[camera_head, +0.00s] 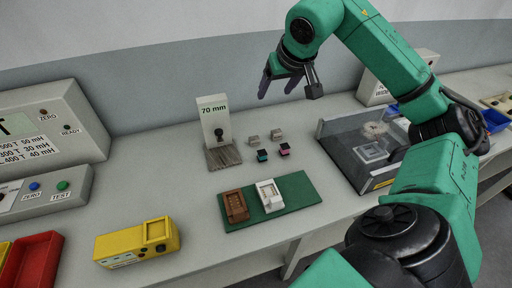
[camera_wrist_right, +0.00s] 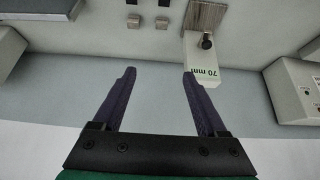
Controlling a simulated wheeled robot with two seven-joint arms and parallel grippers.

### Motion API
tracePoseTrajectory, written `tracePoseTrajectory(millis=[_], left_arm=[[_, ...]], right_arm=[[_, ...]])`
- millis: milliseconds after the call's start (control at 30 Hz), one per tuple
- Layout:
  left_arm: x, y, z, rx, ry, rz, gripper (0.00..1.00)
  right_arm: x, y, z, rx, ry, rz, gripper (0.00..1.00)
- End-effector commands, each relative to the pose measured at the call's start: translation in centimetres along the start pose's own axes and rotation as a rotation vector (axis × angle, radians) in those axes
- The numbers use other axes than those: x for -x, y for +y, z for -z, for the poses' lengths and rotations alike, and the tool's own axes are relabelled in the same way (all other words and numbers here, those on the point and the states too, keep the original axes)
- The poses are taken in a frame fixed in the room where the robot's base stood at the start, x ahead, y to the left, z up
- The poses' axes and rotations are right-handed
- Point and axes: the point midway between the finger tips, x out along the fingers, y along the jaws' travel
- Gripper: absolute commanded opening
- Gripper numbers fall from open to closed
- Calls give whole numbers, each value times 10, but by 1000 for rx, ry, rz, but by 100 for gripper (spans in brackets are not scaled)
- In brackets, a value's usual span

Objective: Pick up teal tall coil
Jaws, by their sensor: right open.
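The teal coil (camera_head: 262,156) is a small dark block with a teal face. It stands on the grey table, in front of two grey blocks and left of a similar dark block with a pink face (camera_head: 284,149). My right gripper (camera_head: 289,90) is open and empty, raised above the back of the table, well apart from the coil. In the right wrist view its two fingers (camera_wrist_right: 158,73) are spread with nothing between them; only the edges of dark blocks show at the top there. My left gripper is not in view.
A 70 mm gauge stand (camera_head: 214,120) is left of the blocks. A green mat (camera_head: 290,188) holds brown and white holders in front. A clear-walled bin (camera_head: 345,160) stands right. A yellow device (camera_head: 137,243) and a red tray (camera_head: 38,258) are front left.

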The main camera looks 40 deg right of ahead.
Motion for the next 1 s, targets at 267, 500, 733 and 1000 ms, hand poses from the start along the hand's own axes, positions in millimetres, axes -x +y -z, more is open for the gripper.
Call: tracePoseTrajectory(millis=[267, 500, 733, 1000], left_arm=[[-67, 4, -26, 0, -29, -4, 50], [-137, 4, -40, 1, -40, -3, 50], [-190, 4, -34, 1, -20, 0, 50], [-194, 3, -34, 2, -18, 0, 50]], right_arm=[[-57, -1, -37, 0, 0, 2, 75], [-117, -1, -75, 0, 0, 3, 75], [-162, -1, -104, -1, 1, 3, 75], [-211, -2, -103, -2, -5, 6, 75]])
